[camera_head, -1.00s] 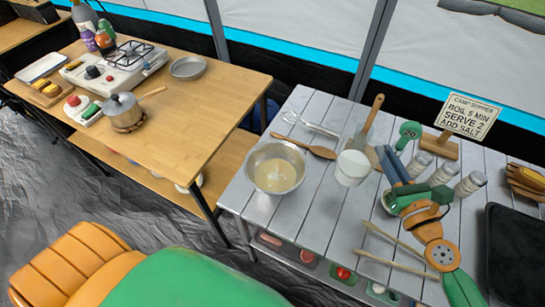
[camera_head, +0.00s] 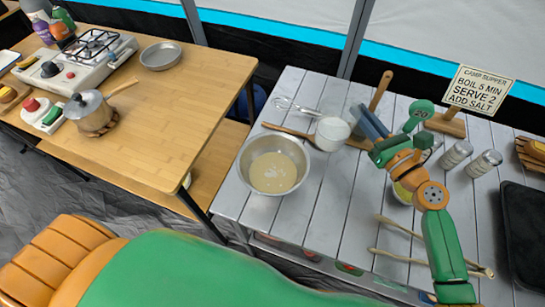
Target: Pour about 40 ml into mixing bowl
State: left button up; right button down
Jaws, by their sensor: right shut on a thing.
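The mixing bowl (camera_head: 246,172) is a metal bowl near the left end of the grey slatted table, with pale cream liquid inside. My right gripper (camera_head: 366,122) is to the right of the bowl, its dark fingers pointing up and left. It appears shut on a white cup (camera_head: 332,135), which is at its left side. The cup looks upright, just right of and beyond the bowl's rim, apart from the bowl's middle. The cup's contents and the exact finger contact cannot be made out. My left gripper is out of view.
A wooden spoon (camera_head: 285,130) and whisk (camera_head: 298,108) lie behind the bowl. Tongs (camera_head: 400,259) lie in front; a black tray (camera_head: 525,235) is far right. A stove (camera_head: 95,65) is on the wooden table.

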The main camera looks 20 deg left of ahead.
jog(key=s+a+r+n+p, duration=0.5)
jog(key=r+n+p, duration=0.1)
jog(key=n, duration=0.3)
jog(key=shift+s+a+r+n+y, duration=0.3)
jog(key=shift+s+a, duration=0.05)
jog(key=shift+s, duration=0.05)
jog(key=shift+s+a+n+p, duration=0.3)
jog(key=shift+s+n+p, duration=0.05)
jog(key=shift+n, duration=0.45)
dwell(0.4)
jog(key=shift+s+a+r+n+p, duration=0.35)
jog(key=shift+r+n+p, duration=0.2)
jog(key=shift+n+p, duration=0.15)
dwell(1.5)
